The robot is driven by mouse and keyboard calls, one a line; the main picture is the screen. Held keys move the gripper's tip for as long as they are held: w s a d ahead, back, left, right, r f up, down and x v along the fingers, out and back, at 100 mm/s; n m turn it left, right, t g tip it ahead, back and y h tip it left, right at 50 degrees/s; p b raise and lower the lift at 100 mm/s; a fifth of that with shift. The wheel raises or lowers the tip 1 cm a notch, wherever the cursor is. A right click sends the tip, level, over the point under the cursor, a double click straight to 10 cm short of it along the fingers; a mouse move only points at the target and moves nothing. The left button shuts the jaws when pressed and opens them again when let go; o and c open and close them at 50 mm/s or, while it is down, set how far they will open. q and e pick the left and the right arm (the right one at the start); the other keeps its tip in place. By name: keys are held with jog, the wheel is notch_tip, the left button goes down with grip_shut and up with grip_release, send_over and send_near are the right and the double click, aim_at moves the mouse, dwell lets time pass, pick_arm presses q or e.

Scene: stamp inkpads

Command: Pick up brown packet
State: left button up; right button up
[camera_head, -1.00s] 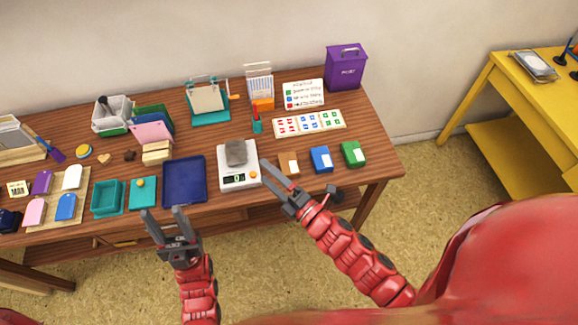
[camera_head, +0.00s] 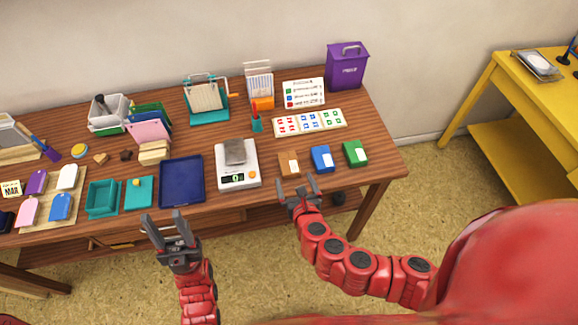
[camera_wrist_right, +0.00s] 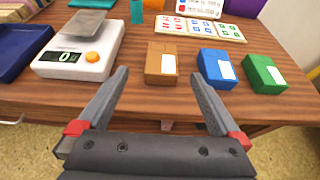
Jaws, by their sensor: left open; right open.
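The brown packet (camera_head: 289,164) is a small box with a white label, lying near the front right of the brown table, right of the white scale. It also shows in the right wrist view (camera_wrist_right: 160,62), ahead of the open jaws and roughly midway between them. My right gripper (camera_head: 297,182) is open and empty at the table's front edge, just short of the packet and apart from it. Its fingers show in the right wrist view (camera_wrist_right: 158,88). My left gripper (camera_head: 163,220) is open and empty in front of the table, below the dark blue tray.
A blue packet (camera_head: 322,159) and a green packet (camera_head: 355,153) stand right of the brown one. A card with coloured marks (camera_head: 310,122) lies behind. The dark blue tray (camera_head: 182,198) is further left.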

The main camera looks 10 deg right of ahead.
aim_at(290, 165)
jog(key=x, duration=0.5)
jog(key=shift+w+f, duration=0.2)
jog(key=shift+w, duration=0.1)
jog(key=shift+p+x, duration=0.5)
jog(key=shift+x, duration=0.3)
jog(key=shift+d+f+p+x, duration=0.1)
jog(key=shift+f+p+x, duration=0.05)
jog(key=shift+x, duration=0.8)
jog(key=shift+d+f+p+x, duration=0.1)
jog(key=shift+f+p+x, duration=0.05)
jog(key=shift+x, duration=0.8)
jog(key=shift+s, duration=0.1)
jog(key=c, duration=1.5)
